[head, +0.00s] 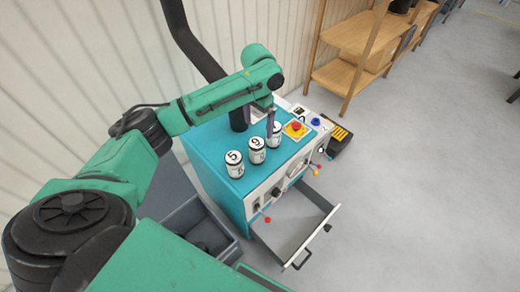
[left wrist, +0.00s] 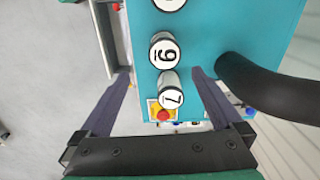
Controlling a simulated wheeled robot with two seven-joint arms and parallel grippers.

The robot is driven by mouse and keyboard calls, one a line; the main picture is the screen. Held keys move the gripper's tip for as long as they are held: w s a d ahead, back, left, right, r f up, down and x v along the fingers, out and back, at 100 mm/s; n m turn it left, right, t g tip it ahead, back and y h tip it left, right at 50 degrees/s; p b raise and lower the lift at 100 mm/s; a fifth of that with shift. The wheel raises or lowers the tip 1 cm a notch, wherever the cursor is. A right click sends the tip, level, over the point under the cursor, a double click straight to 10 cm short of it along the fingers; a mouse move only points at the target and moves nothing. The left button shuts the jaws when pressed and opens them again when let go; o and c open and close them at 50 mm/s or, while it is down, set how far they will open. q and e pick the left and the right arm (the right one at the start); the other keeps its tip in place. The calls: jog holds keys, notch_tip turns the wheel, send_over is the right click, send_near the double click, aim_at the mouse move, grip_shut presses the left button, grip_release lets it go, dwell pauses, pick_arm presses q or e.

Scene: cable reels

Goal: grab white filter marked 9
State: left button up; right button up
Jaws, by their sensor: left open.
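Three white cylindrical filters with black numerals stand in a row on the teal cabinet top (head: 214,148). The filter marked 9 (head: 257,152) is in the middle, and it also shows in the left wrist view (left wrist: 160,55). The filter marked 5 (head: 234,164) is to its left in the head view. The filter marked 7 (left wrist: 170,98) is on the other side, partly hidden by my gripper in the head view. My left gripper (head: 271,122) is open and points down near the 7. In the left wrist view, the 9 appears just beyond the fingertips, between their lines.
A thick black pipe (left wrist: 262,88) rises from the cabinet close to my left gripper. A red button on a yellow plate (head: 296,129) and a blue knob (head: 315,121) sit right of the filters. An open drawer (head: 297,232) juts from the cabinet front.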

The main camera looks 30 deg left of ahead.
aim_at(257, 149)
pick_arm(q)
jog(key=f, duration=0.9)
jog(key=a+f, duration=0.1)
jog(key=f, duration=0.4)
jog(key=shift+p, duration=0.3)
jog(key=shift+r, duration=0.1)
jog(key=c, duration=1.4)
